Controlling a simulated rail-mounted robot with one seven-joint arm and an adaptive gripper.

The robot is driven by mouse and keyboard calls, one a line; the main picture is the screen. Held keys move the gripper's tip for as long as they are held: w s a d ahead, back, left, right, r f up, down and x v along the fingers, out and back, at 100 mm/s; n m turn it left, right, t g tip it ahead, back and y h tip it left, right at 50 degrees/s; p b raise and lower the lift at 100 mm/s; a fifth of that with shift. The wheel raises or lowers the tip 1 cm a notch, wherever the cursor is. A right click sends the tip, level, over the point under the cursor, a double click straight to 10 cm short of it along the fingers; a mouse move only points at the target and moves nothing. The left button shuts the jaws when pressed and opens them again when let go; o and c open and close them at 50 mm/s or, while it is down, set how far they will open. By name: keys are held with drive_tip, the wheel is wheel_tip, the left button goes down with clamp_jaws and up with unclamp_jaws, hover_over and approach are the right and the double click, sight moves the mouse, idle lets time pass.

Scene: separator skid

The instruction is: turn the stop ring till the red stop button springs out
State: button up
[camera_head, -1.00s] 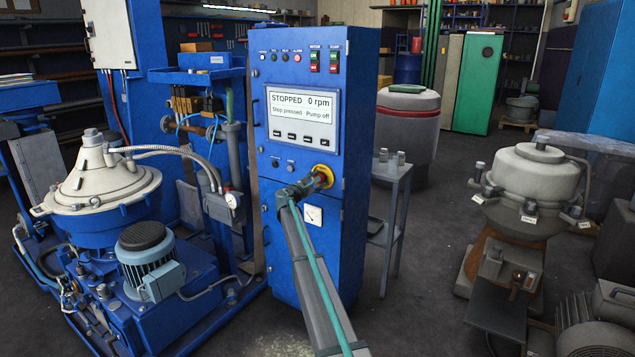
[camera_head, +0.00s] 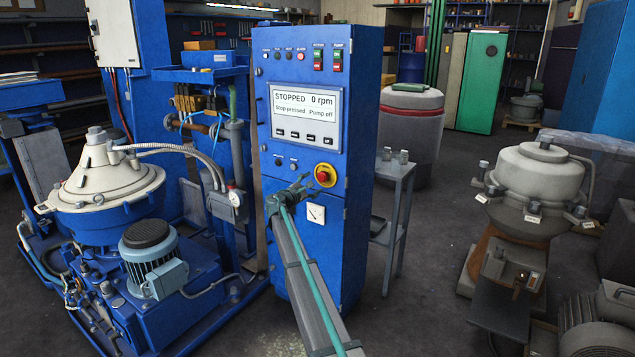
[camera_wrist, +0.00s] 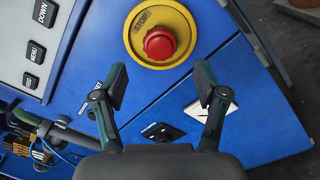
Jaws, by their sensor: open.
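The red stop button (camera_wrist: 160,43) sits in the middle of a yellow stop ring (camera_wrist: 138,32) marked STOP on the blue cabinet front. In the head view the button (camera_head: 323,176) and ring (camera_head: 332,169) show at the cabinet's right side, below the display. The display (camera_head: 304,112) reads "STOPPED 0 rpm", "Stop pressed" and "Pump off". My gripper (camera_wrist: 162,88) is open and empty. In the wrist view its two fingers stand apart, short of the ring. In the head view my gripper (camera_head: 306,182) is just left of the ring, apart from it as far as I can tell.
A grey side table (camera_head: 397,169) stands right of the cabinet. The blue separator skid (camera_head: 110,200) is on the left, and another separator (camera_head: 538,172) is on the right.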

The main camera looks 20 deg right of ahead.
drive_tip(key=v, duration=0.5)
drive_tip(key=shift+a, duration=0.15)
